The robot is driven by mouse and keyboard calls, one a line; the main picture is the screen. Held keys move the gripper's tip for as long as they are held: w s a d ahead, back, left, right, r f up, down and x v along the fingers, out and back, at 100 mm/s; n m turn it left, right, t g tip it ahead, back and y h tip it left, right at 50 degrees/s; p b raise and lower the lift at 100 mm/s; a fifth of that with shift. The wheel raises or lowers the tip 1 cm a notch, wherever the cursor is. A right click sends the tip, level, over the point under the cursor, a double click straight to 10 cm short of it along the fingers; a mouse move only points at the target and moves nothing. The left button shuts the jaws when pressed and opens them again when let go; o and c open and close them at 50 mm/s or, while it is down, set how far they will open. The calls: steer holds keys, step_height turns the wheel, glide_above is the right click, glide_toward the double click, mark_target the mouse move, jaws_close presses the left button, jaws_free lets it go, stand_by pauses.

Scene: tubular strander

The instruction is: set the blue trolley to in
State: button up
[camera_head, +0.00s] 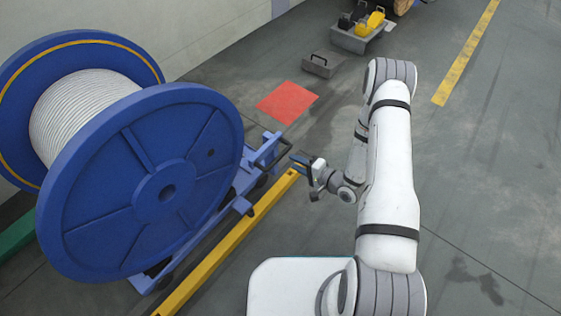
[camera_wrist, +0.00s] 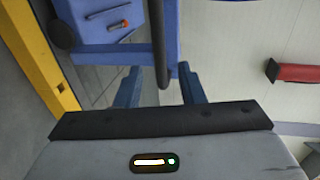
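The blue trolley (camera_head: 245,180) stands on the floor under a large blue reel (camera_head: 165,190) wound with pale cable (camera_head: 80,110). My gripper (camera_head: 302,166) is beside this handle, above the yellow floor rail. In the wrist view, the trolley's blue plate (camera_wrist: 110,25) fills the upper left. The dark handle (camera_wrist: 157,45) comes down toward the space between my two fingers (camera_wrist: 163,78). The fingers are apart, with gaps on both sides of the bar. I cannot tell whether the bar lies fully between them.
A yellow rail (camera_head: 225,250) runs along the floor beside the trolley. A red floor square (camera_head: 287,102), a grey box (camera_head: 319,65) and a low grey platform (camera_head: 350,42) lie beyond. A green beam (camera_head: 17,234) is at left.

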mark_target(280, 154)
steer(key=b+x, duration=0.2)
steer(key=x, duration=0.4)
steer(key=shift+w+a+f, duration=0.1)
steer(key=shift+a+f, duration=0.15)
steer(key=shift+a, duration=0.15)
steer(key=shift+w+a+b, duration=0.3)
steer(key=shift+w, duration=0.05)
jaws_close()
